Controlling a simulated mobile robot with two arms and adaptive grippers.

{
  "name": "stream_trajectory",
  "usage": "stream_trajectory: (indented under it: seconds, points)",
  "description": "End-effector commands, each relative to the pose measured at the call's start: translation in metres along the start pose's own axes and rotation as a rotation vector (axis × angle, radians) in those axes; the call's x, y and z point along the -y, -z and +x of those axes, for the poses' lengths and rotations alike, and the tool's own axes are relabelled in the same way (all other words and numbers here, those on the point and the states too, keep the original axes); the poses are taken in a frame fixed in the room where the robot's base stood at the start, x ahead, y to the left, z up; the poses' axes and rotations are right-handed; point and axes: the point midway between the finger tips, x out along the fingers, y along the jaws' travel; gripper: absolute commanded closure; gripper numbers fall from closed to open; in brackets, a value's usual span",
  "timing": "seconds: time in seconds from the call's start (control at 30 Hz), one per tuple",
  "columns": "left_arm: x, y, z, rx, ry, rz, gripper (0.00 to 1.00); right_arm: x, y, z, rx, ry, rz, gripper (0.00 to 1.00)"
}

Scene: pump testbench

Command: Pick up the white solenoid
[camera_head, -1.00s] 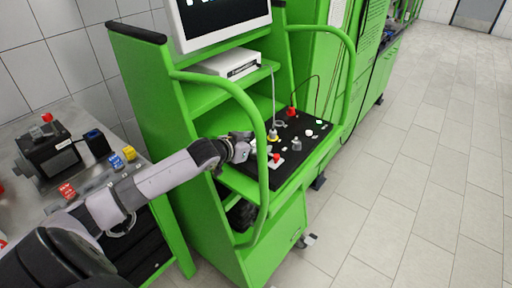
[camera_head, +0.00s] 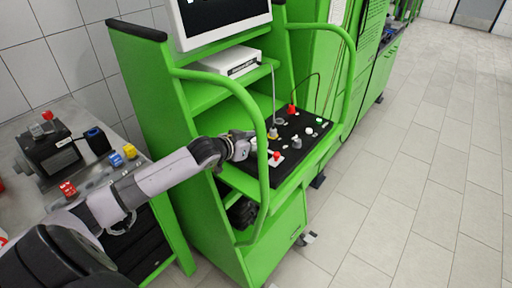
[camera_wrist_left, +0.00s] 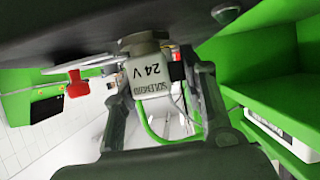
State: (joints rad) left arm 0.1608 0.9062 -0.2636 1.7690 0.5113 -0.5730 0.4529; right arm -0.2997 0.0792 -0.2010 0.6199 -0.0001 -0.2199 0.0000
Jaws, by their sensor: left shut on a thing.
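The white solenoid (camera_wrist_left: 152,78), a block printed "SOLENOID 24 V", shows upside down in the left wrist view. It sits between the two fingers of my left gripper (camera_wrist_left: 160,82), which is shut on it. Its top end in that view meets the dark panel, and I see no clear gap there. In the head view my left gripper (camera_head: 252,148) reaches over the left edge of the black panel (camera_head: 288,164). The solenoid is hard to tell apart from the gripper there. My right gripper is not in view.
A red button (camera_head: 276,155) stands close beside my left gripper. Several knobs and cables sit on the panel. A white box (camera_head: 230,62) and a monitor are above. The floor at right is clear.

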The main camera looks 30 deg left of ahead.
Motion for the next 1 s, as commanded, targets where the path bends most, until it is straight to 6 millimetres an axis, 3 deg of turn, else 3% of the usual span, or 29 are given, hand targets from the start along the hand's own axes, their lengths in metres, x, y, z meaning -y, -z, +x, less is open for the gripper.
stream_trajectory:
  seconds: [0.1,0.37,0.47,0.8,1.0]
  points:
    - [0.0,0.0,0.0,-0.001,0.0,0.0,0.96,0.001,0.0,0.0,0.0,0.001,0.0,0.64]
    - [0.0,0.004,-0.001,-0.005,0.0,0.001,0.97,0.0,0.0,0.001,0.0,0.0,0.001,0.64]
    - [0.001,0.013,-0.005,-0.007,0.0,0.002,0.97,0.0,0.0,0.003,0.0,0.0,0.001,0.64]
    - [0.001,0.072,-0.034,-0.007,0.001,0.003,0.97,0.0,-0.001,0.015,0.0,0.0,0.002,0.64]
    - [0.0,0.089,-0.043,-0.004,0.001,0.001,0.97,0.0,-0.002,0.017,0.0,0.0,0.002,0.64]
